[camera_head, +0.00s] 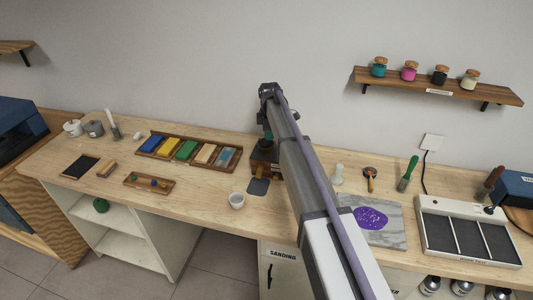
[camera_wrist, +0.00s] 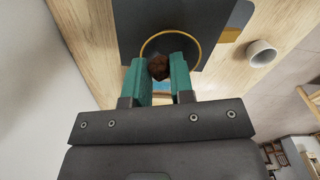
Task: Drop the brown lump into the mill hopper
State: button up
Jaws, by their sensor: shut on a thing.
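The brown lump (camera_wrist: 159,68) is held between the teal fingertips of my gripper (camera_wrist: 160,72) in the wrist view. A dark grey mill top with a thin brass-coloured ring (camera_wrist: 170,33), apparently the hopper rim, lies behind the lump and fingers. The lump overlaps the ring's area in the picture; its height above the rim I cannot tell. In the head view the dark mill (camera_head: 262,152) stands against the back wall, mostly hidden by my arm, with my gripper (camera_head: 267,136) over it. The lump is not discernible there.
A white cup (camera_head: 237,200) stands in front of the mill; a colour-block tray (camera_head: 190,150) lies left. A marble slab with purple powder (camera_head: 371,217), a small pale glass piece (camera_head: 338,174) and a sectioned white tray (camera_head: 467,236) lie right. A jar shelf (camera_head: 438,87) hangs above.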

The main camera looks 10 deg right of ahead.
jog(key=shift+f+b, duration=0.4)
jog(key=shift+f, duration=0.55)
grip_shut()
jog(key=shift+r, duration=0.1)
jog(key=o, duration=1)
grip_release()
jog(key=shift+c, duration=0.2)
notch_tip(320, 180, up, 11)
jog(key=p, duration=1.1)
jog(key=shift+r, duration=0.1)
jog(key=shift+f, duration=0.2)
